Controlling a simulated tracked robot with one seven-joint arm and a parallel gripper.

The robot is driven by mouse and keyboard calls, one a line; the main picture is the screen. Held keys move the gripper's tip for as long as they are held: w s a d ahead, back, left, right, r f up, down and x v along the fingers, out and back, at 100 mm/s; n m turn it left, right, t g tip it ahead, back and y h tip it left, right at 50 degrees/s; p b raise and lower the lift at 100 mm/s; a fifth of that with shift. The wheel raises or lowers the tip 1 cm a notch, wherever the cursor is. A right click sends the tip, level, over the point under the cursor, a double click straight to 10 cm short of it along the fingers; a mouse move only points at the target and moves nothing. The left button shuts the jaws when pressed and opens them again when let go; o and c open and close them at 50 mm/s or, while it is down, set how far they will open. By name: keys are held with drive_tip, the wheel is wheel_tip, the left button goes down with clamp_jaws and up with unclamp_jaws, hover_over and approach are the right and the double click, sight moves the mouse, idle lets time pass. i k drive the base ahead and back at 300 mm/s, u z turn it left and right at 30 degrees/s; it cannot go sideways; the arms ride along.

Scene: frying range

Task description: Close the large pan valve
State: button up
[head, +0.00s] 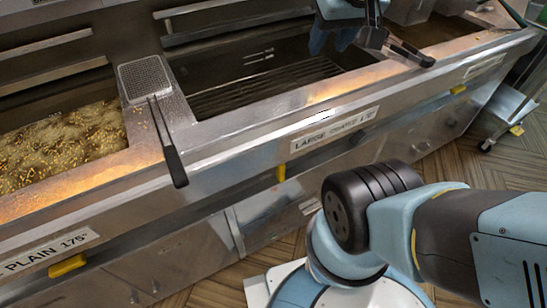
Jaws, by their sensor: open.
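The large pan (262,72) is the middle basin, with dark bars at its bottom. Its front carries a label (335,130) reading "LARGE" with further small print. A yellow valve handle (281,172) sits just below the left end of that label, on the front of the range. How far the valve is turned cannot be told. My gripper (347,32) is at the top of the head view, above the right part of the large pan, well apart from the yellow handle. It is open, and its upper part is cut off by the frame.
A mesh skimmer (146,78) lies across the left divider, its black handle over the front edge. The plain pan (60,145) holds bubbling oil. Other yellow handles are at left (68,265) and right (458,90). Another black handle (411,53) lies near my gripper.

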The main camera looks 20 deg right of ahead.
sight(280, 169)
drive_tip(key=u, duration=0.9)
drive_tip(key=k, duration=2.1)
drive_tip(key=z, duration=0.95)
drive_tip(key=i, duration=1)
